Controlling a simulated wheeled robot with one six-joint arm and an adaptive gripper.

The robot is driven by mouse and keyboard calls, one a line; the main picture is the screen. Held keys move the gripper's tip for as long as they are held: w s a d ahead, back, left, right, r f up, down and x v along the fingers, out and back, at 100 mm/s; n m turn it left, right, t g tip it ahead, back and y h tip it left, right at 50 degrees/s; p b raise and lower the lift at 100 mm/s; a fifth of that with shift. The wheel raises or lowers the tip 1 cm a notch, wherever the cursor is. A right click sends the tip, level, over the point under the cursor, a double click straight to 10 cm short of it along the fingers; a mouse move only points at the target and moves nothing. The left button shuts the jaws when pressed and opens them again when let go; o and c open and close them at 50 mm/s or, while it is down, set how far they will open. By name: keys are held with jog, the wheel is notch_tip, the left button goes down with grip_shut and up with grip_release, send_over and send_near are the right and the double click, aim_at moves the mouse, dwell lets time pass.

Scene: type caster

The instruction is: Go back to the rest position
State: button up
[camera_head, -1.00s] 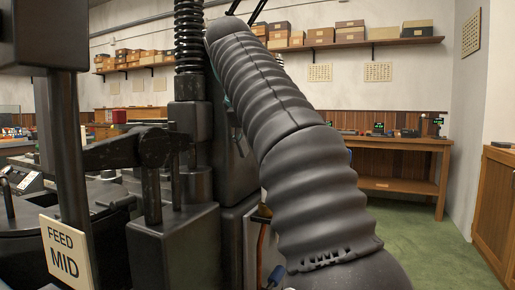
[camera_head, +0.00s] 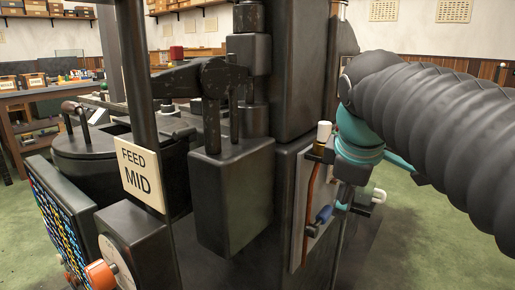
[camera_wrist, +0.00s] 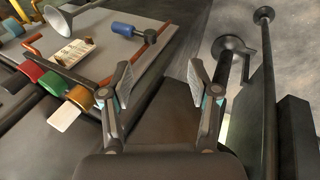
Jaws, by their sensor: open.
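My gripper (camera_wrist: 160,86) is open in the wrist view, with its two pads well apart and nothing between them. In the head view my arm reaches in from the right in a dark ribbed sleeve, with a teal wrist beside the black casting machine (camera_head: 235,190). The blue-handled tool (camera_head: 320,218) also shows there. I cannot make out the fingers clearly in the head view.
A sign reading FEED MID (camera_head: 141,174) hangs on the machine's left. Red, green and orange parts lie at the panel's left edge in the wrist view. A dark upright rod (camera_wrist: 267,80) stands at the right. Green floor (camera_head: 440,240) is open at the right.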

jog(key=s+f+m, duration=0.6)
jog(key=f, duration=0.3)
jog(key=s+f+m+y, duration=0.1)
jog(key=s+f+m, duration=0.5)
jog(key=f, duration=0.4)
jog(key=shift+s+f, duration=0.1)
jog(key=shift+c, duration=0.3)
dwell(0.4)
